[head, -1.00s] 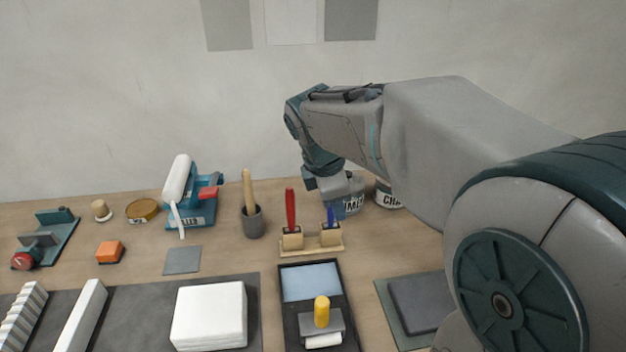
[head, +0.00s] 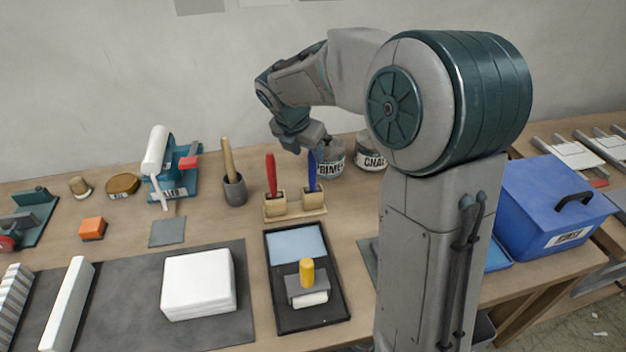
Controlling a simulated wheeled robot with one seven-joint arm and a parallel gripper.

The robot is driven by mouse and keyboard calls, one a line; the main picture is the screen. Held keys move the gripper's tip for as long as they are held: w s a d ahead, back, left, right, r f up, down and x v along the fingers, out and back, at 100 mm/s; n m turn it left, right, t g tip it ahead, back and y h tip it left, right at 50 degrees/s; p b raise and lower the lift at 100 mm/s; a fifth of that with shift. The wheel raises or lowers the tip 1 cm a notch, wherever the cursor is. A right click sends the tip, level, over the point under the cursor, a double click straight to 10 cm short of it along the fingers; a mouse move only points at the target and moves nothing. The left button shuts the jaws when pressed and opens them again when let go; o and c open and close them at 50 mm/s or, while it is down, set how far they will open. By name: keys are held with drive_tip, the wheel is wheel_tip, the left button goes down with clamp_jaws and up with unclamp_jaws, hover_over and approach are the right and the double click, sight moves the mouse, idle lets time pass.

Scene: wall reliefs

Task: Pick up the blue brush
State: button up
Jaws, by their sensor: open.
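The blue brush (head: 312,172) stands upright, handle up, in the right block of a small wooden holder (head: 288,213). A red-handled brush (head: 271,176) stands in the left block of the same holder. My gripper (head: 308,148) is open and points down just above the blue handle, near its top. The jaws are small and partly hidden by the wrist, so I cannot tell whether the handle's tip is between them.
The primer can (head: 331,160) and the chalk can (head: 371,153) stand close behind and right. A grey pot (head: 235,190) with a wooden handle is to the left. A black tray (head: 330,316) with a yellow-handled tool lies in front. A blue box (head: 545,210) is far right.

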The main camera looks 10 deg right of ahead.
sight(312, 179)
drive_tip(key=x, duration=0.5)
drive_tip(key=shift+d+f, duration=0.15)
drive_tip(key=shift+f, duration=0.15)
clamp_jaws()
